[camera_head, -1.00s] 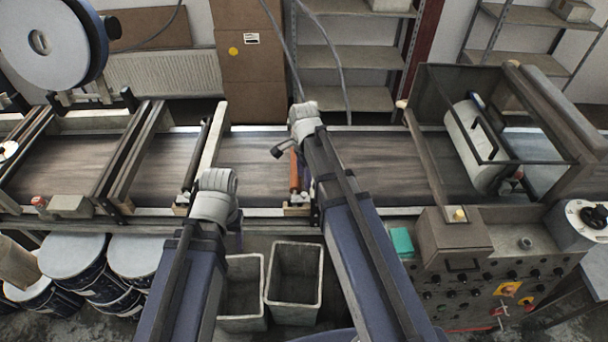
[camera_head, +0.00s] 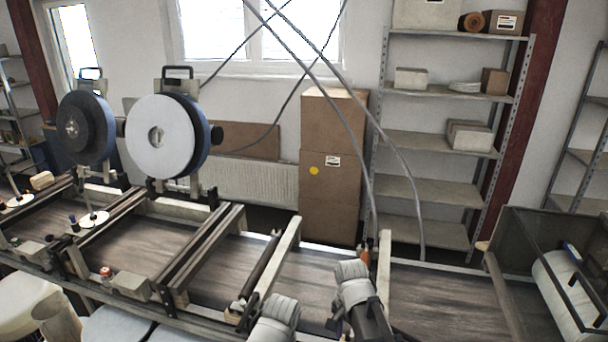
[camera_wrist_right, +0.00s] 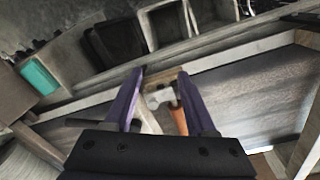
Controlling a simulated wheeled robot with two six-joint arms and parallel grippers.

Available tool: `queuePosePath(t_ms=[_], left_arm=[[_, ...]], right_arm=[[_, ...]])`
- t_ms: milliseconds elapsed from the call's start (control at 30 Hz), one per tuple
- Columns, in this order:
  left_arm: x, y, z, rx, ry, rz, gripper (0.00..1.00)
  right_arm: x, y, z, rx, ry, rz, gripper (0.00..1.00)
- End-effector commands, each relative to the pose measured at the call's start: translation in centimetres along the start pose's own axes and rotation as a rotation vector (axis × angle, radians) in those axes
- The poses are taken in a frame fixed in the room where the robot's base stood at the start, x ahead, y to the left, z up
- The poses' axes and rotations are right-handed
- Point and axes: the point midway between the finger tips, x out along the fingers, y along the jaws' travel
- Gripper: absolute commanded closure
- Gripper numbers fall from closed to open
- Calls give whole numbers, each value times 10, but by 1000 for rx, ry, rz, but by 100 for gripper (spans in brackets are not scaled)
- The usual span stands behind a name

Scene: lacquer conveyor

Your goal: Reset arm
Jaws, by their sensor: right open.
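My right gripper (camera_wrist_right: 161,76) is open in the right wrist view, its two purple fingers spread apart with nothing held between them. I cannot tell how close the fingers are to the roller. In the head view, the grey wrist parts of both my arms show at the bottom centre, the right one in front of the conveyor belt (camera_head: 440,295). My left gripper's fingers are out of sight.
White and black reels (camera_head: 160,135) stand along the line at left. A cage with a white roller (camera_head: 570,285) is at right. Shelves (camera_head: 430,185) and cardboard boxes (camera_head: 330,200) stand behind.

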Motion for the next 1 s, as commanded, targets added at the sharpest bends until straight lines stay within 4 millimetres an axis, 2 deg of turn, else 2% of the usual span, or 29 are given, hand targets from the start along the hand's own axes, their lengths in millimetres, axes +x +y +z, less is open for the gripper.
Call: queuePosePath(t_ms=[33, 200, 400, 600, 1000], left_arm=[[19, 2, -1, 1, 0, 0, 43], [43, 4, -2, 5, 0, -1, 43], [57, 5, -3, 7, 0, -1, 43], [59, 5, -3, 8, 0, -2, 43], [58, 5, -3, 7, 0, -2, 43]], right_arm=[[19, 4, 25, -150, 3, 9, 44], [42, 12, 77, -627, 10, 40, 44], [56, 19, 109, -975, 9, 65, 44], [57, 21, 117, -1080, 8, 73, 44], [57, 20, 117, -1079, 7, 72, 44]])
